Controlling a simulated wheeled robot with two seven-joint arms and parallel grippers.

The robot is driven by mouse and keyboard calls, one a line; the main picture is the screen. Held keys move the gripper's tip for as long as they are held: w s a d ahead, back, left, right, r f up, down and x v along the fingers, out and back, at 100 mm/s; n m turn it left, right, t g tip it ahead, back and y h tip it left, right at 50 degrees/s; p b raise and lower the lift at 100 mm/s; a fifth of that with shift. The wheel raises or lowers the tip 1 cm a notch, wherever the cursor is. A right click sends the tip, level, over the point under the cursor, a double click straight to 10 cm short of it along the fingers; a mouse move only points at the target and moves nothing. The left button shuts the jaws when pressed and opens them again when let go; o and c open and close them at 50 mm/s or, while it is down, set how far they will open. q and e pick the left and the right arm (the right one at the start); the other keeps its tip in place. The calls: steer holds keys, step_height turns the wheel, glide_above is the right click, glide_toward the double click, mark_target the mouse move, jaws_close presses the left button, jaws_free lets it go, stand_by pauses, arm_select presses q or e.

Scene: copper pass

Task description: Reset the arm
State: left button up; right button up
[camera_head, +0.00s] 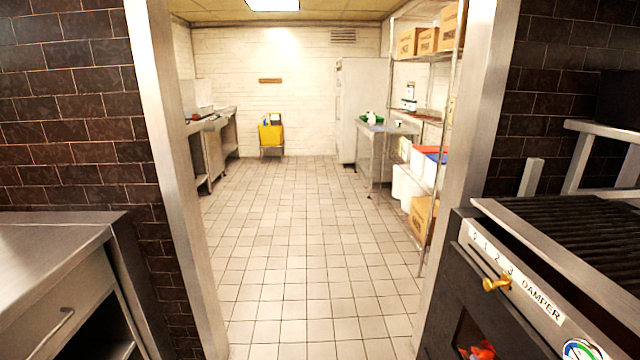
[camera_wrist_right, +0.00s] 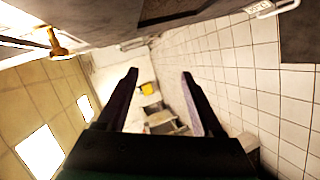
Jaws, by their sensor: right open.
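My right gripper (camera_wrist_right: 160,78) shows in the right wrist view with its two dark fingers spread apart. It is open and nothing is between the fingers. Behind them the room appears tilted, with the tiled floor at the right and ceiling lights at the left. A brass knob (camera_wrist_right: 57,43) shows at the upper left of that view, apart from the fingers. Neither arm nor gripper shows in the head view. My left gripper is not in view.
A grill with a damper panel (camera_head: 515,270) and brass lever (camera_head: 496,284) stands at the right. A steel counter (camera_head: 50,240) stands at the left. Between them a doorway opens onto clear tiled floor (camera_head: 300,260). Shelving (camera_head: 432,130) and a yellow bucket (camera_head: 270,134) are beyond.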

steer(key=s+a+f+m+g+y+p, duration=0.1)
steer(key=s+a+f+m+g+y, duration=0.25)
steer(key=f, duration=0.75)
steer(key=s+a+f+m+g+p, duration=0.15)
steer(key=s+a+f, duration=0.25)
steer(key=s+f, duration=0.45)
steer(key=s+f+m+g+p, duration=0.1)
steer(key=s+f+g, duration=0.1)
steer(key=s+f, duration=0.2)
steer(key=s+a+f+m+g+p, duration=0.1)
steer(key=s+f+g, duration=0.2)
steer(key=s, duration=0.8)
steer(key=s+a+f+m+g+y+p, duration=0.1)
steer(key=s+f+g, duration=0.1)
steer(key=s+f, duration=0.4)
steer(key=shift+s+a+f+m+g, duration=0.2)
steer(key=shift+s+m+g, duration=0.1)
steer(key=shift+s, duration=0.45)
